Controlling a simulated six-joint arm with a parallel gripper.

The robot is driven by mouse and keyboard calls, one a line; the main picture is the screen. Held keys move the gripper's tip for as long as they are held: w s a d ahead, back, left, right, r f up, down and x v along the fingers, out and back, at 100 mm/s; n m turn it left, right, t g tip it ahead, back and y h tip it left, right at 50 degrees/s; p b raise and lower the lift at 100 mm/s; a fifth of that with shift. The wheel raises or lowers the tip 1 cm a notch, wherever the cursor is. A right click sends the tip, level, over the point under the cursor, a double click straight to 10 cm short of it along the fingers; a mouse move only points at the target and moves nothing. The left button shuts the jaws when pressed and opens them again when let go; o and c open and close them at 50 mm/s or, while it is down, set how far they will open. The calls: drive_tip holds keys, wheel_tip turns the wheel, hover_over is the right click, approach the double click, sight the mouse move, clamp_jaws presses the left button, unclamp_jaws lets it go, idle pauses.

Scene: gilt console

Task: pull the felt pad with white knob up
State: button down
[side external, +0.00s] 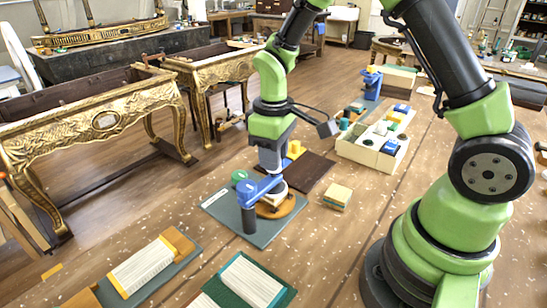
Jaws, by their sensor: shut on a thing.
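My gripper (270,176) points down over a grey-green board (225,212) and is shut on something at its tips. Right under it is a pale round piece (281,187), which seems to be the felt pad with the white knob. The knob itself is hidden by the gripper. The pale piece sits at or just above an orange-brown wooden base (284,207). I cannot tell whether they touch. A blue arm (260,189) on a dark post (249,218) stands close in front and hides part of the pad.
A green round piece (239,177) is on the board's left. A small yellow-and-wood block (337,196) lies to the right. A cream compartment tray (363,150) stands behind it. Books (254,281) lie in front. Gilt console tables (100,122) stand at left.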

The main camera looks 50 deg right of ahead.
drive_tip(key=c, duration=0.9)
unclamp_jaws()
drive_tip(key=shift+o, duration=0.2)
wheel_tip(320, 180, up, 9)
drive_tip(key=shift+w+r, duration=0.1)
drive_tip(key=shift+r, duration=0.4)
drive_tip(key=s+a+r+m+t+y, duration=0.1)
drive_tip(key=s+r+m+t, duration=0.2)
drive_tip(key=s, duration=0.5)
drive_tip(key=s+a+r+m+t+y, duration=0.1)
drive_tip(key=s+a+r+m+t, duration=0.1)
drive_tip(key=s, duration=0.6)
wheel_tip(320, 180, up, 4)
drive_tip(key=shift+a+f+m+t, duration=0.25)
drive_tip(key=shift+m+t, duration=0.65)
drive_tip(key=shift+t, duration=0.2)
